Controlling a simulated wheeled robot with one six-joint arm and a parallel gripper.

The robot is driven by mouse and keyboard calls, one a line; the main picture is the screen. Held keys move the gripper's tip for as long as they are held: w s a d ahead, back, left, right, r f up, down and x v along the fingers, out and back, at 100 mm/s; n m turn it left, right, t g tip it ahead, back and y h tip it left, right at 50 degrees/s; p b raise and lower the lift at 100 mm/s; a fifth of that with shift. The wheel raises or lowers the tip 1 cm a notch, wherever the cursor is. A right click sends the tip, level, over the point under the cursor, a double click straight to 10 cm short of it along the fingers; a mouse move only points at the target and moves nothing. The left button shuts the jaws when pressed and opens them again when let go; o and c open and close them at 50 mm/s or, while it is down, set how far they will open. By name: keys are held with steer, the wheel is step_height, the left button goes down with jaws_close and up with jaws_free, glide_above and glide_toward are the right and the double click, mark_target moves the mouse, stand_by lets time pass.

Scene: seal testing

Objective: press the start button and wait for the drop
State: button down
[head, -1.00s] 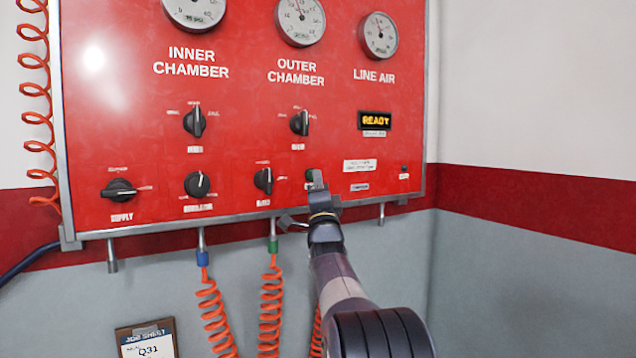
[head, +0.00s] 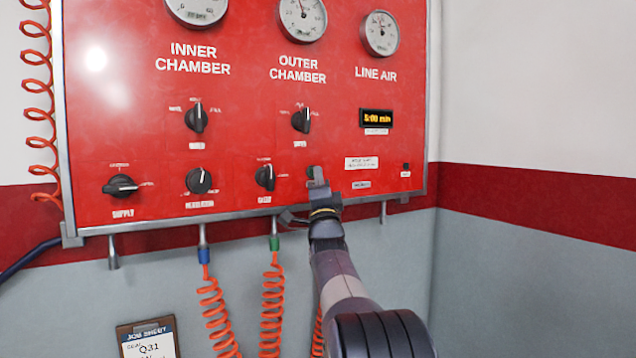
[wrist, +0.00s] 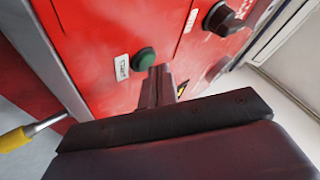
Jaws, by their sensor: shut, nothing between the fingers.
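The green start button (wrist: 145,60) sits on the red panel (head: 250,110), just beyond my fingertips in the wrist view. My gripper (wrist: 160,78) is shut and empty, with its tips at the button's lower right edge; I cannot tell whether they touch it. In the head view my gripper (head: 318,178) covers most of the button at the panel's lower edge. The small display (head: 376,118) under LINE AIR reads "5:00 min" in yellow.
Gauges for the inner chamber (head: 198,8), outer chamber (head: 302,16) and line air (head: 381,33) sit above several black knobs. Orange coiled hoses (head: 272,300) hang below the panel near my arm. A job sheet (head: 149,342) is at the bottom.

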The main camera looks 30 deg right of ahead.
steer(key=shift+s, duration=0.15)
steer(key=s+b, duration=0.4)
steer(key=s, duration=0.2)
steer(key=shift+b, duration=0.35)
stand_by(0.6)
